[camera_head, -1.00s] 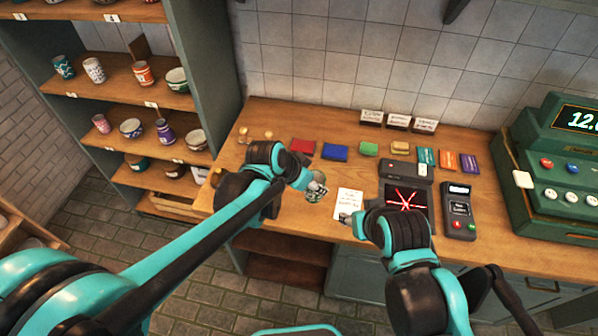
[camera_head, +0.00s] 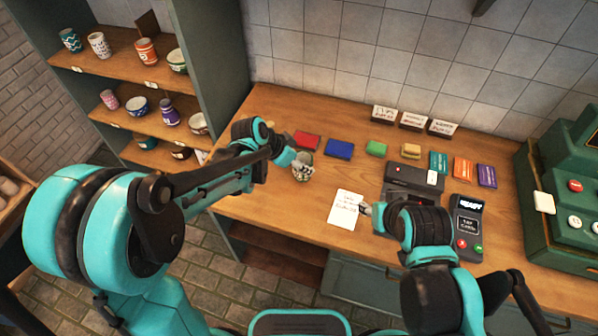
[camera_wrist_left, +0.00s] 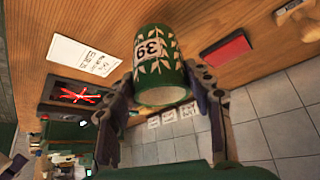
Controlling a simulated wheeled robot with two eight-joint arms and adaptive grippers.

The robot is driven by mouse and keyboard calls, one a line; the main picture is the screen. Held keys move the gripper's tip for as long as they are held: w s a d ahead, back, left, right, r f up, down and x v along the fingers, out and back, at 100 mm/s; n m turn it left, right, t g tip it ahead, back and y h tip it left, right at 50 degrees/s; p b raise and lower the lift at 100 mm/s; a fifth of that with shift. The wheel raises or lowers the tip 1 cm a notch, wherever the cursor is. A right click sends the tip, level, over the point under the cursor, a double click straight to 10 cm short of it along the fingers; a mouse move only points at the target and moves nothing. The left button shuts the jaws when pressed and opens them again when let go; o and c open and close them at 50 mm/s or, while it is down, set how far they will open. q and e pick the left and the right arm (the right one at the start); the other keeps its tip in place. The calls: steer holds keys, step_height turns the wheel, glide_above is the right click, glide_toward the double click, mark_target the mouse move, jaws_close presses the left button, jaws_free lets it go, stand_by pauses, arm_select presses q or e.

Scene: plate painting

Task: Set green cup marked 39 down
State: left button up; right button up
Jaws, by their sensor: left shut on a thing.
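The green cup marked 39 (camera_wrist_left: 160,65), with pale leaf patterns, is between the two fingers of my left gripper (camera_wrist_left: 165,100) in the left wrist view. The gripper is shut on it. In the head view the cup (camera_head: 302,168) is small at the end of my left arm (camera_head: 290,155), over the wooden counter (camera_head: 270,205), just in front of the red block (camera_head: 307,141). I cannot tell whether its base touches the counter. My right gripper (camera_head: 366,209) is beside the white note; its fingers are too small to read.
The written note (camera_head: 345,208) lies right of the cup. Blue (camera_head: 340,149) and green (camera_head: 376,149) blocks lie behind. A card terminal (camera_head: 467,225) and green cash register (camera_head: 560,195) stand right. A shelf of cups (camera_head: 125,57) is at left. Bare counter lies left of the cup.

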arm_select(q)
steer(key=shift+a+f, duration=0.15)
steer(key=shift+a, duration=0.1)
steer(key=shift+f, duration=0.35)
step_height(320, 180, down, 3)
steer(key=shift+w+f+b, duration=0.1)
steer(key=shift+f+b, duration=0.05)
steer(key=shift+b, duration=0.55)
steer(key=shift+f, duration=0.15)
steer(key=o, duration=1.3)
steer(key=shift+o, duration=0.2)
